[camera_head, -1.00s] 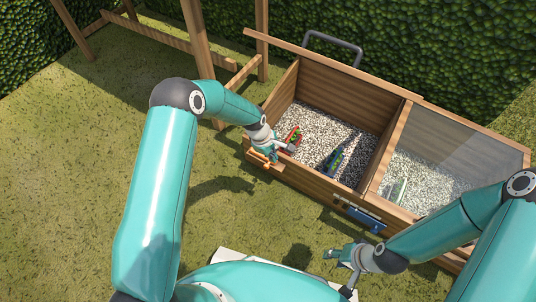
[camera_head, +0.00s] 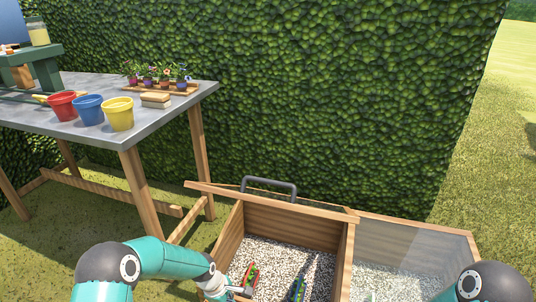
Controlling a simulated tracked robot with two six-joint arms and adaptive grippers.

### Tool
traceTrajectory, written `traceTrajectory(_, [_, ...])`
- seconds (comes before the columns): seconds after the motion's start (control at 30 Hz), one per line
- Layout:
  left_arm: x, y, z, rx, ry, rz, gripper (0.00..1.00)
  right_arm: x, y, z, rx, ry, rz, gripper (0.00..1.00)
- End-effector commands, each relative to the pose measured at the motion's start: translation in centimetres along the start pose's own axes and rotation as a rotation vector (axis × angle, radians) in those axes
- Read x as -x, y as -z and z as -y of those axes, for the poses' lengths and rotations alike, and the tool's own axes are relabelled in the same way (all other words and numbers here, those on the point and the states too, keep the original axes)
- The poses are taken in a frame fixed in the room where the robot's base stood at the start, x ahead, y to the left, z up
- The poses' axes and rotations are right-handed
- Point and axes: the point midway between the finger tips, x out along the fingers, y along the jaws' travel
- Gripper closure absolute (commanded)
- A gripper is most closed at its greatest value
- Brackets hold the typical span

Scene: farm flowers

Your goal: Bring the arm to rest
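My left gripper (camera_head: 232,292) is at the lower edge of the picture, at the left side of the wooden box, close to a red and green item (camera_head: 250,276) on the gravel. Whether its fingers are open or shut is too small and cut off to tell. My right arm shows only as a dark joint at the bottom right corner; its gripper is out of the picture.
The wooden box (camera_head: 230,240) has gravel, a blue and green item (camera_head: 297,288), a clear cover (camera_head: 410,243) on the right and a grey handle (camera_head: 270,183). A grey table (camera_head: 165,108) holds red (camera_head: 62,106), blue (camera_head: 89,109) and yellow (camera_head: 118,114) pots and potted flowers (camera_head: 163,76). A hedge stands behind.

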Motion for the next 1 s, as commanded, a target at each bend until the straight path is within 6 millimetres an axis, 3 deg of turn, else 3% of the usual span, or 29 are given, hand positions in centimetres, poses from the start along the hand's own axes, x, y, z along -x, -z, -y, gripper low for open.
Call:
traceTrajectory(0.13, [-1.0, -0.4, 6.0, 0.041, 0.097, 0.043, 1.0, 0.0, 0.0, 0.0, 0.0, 0.0, 0.0, 0.59])
traceTrajectory(0.23, [-1.6, -1.9, 11.2, -0.027, 0.137, 0.097, 1.0, 0.0, 0.0, 0.0, 0.0, 0.0, 0.0, 0.59])
traceTrajectory(0.4, [-1.4, -5.3, 20.0, -0.342, 0.126, 0.189, 1.0, 0.0, 0.0, 0.0, 0.0, 0.0, 0.0, 0.59])
traceTrajectory(0.5, [-0.8, -6.7, 23.3, -0.543, 0.096, 0.209, 1.0, 0.0, 0.0, 0.0, 0.0, 0.0, 0.0, 0.59])
traceTrajectory(0.7, [0.0, -7.8, 25.9, -0.881, 0.03, 0.19, 1.0, 0.0, 0.0, 0.0, 0.0, 0.0, 0.0, 0.59])
traceTrajectory(0.9, [0.0, -7.1, 24.6, -1.181, -0.042, 0.122, 1.0, 0.1, 0.0, 0.0, 0.0, 0.0, 0.0, 0.59])
traceTrajectory(0.93, [1.8, -7.5, 24.3, -1.171, -0.041, 0.123, 1.0, 1.8, 0.0, 0.6, -0.001, 0.0, 0.001, 0.59])
traceTrajectory(1.0, [3.4, -7.8, 24.1, -1.167, -0.04, 0.124, 1.0, 3.4, 0.0, 1.2, 0.0, 0.0, -0.001, 0.59])
